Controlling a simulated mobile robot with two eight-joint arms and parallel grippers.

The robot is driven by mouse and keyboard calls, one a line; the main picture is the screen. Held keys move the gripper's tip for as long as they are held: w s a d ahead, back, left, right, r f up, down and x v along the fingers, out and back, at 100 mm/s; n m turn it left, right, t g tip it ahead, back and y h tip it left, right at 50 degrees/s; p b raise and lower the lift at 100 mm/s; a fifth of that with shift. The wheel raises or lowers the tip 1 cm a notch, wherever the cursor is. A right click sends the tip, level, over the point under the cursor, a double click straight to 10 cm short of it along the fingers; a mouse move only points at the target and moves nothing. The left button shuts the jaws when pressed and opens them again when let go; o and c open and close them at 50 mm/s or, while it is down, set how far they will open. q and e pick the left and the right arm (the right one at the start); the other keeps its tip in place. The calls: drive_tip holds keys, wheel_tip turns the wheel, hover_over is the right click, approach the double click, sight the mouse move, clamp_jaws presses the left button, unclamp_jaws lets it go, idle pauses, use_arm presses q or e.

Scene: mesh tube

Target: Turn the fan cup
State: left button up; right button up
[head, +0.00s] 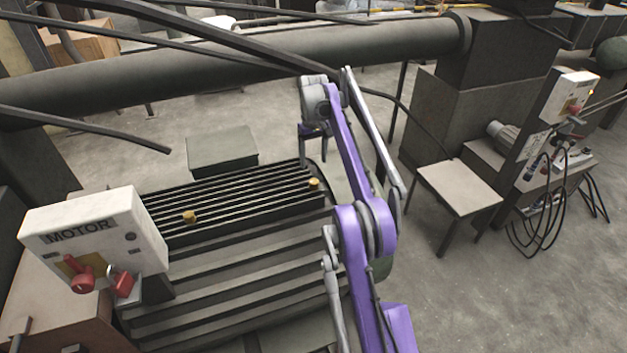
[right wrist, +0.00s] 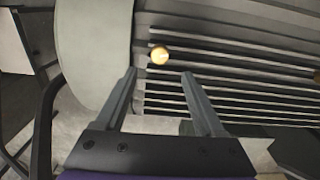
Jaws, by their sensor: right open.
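Two small brass caps sit on the slatted motor housing (head: 230,290); I cannot tell if either is the fan cup. The right-hand cap (head: 314,182) is close to my right gripper (head: 313,152), which hangs at the housing's far right corner. In the right wrist view, a brass cap (right wrist: 159,55) lies just beyond and between the two spread fingertips (right wrist: 158,73), with nothing held. The left-hand cap (head: 190,216) is well away from the gripper. A pale curved end cover (right wrist: 95,45) shows left of the fingers. My left gripper is not in view.
A white MOTOR box (head: 95,235) with red switches stands at the left. A thick dark pipe (head: 230,68) crosses behind the housing. A small table (head: 460,185) and a panel with hanging cables (head: 545,150) stand at the right. Floor between is clear.

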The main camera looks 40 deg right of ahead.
sight(314, 181)
wheel_tip(314, 181, down, 8)
drive_tip(key=shift+f+b, duration=0.2)
drive_tip(key=shift+b, duration=0.5)
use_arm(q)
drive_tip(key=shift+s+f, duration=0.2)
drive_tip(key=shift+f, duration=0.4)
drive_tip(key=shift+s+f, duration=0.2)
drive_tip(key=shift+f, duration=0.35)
use_arm(e)
clamp_jaws()
